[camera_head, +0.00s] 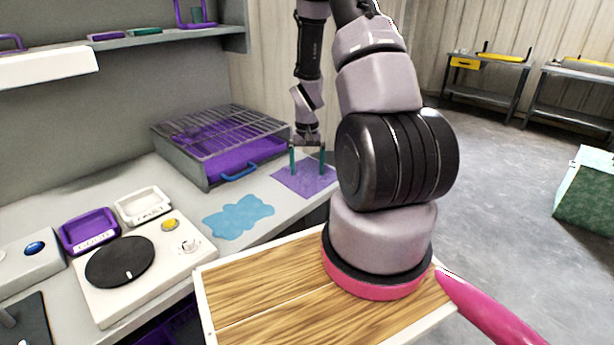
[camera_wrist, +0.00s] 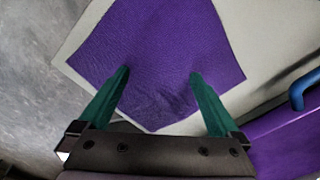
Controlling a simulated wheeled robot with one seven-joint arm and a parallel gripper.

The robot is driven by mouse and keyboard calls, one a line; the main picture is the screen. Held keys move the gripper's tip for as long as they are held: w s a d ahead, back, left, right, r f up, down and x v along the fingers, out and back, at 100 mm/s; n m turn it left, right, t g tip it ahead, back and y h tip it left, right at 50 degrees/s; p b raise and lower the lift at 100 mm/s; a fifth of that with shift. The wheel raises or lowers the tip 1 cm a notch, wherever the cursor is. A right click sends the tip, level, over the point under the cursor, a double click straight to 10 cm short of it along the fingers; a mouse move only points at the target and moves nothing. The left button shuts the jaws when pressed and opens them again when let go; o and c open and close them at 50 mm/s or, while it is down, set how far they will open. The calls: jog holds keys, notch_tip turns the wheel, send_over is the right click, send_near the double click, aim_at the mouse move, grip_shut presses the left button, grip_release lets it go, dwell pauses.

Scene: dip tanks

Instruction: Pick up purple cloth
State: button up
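The purple cloth (camera_head: 304,180) lies flat on the right end of the grey counter, beside the gridded tank. My gripper (camera_head: 307,172) is over it, pointing down, with its two green fingers spread apart. In the wrist view the cloth (camera_wrist: 155,50) fills the upper middle, with slight creases near the fingertips. My gripper (camera_wrist: 160,72) is open there, with one fingertip over each side of the cloth and nothing between them but the cloth surface. The tips look at or very near the cloth; I cannot tell whether they touch it.
A tank (camera_head: 215,140) with a grid top, purple inside and blue handle (camera_head: 239,173) stands left of the cloth. A blue cloth (camera_head: 237,215) lies in front of it. A device with a black disc (camera_head: 119,262) and a purple tray (camera_head: 89,231) are further left. A shelf hangs above.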

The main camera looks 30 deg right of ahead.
grip_shut()
notch_tip(320, 180, up, 12)
dwell(0.7)
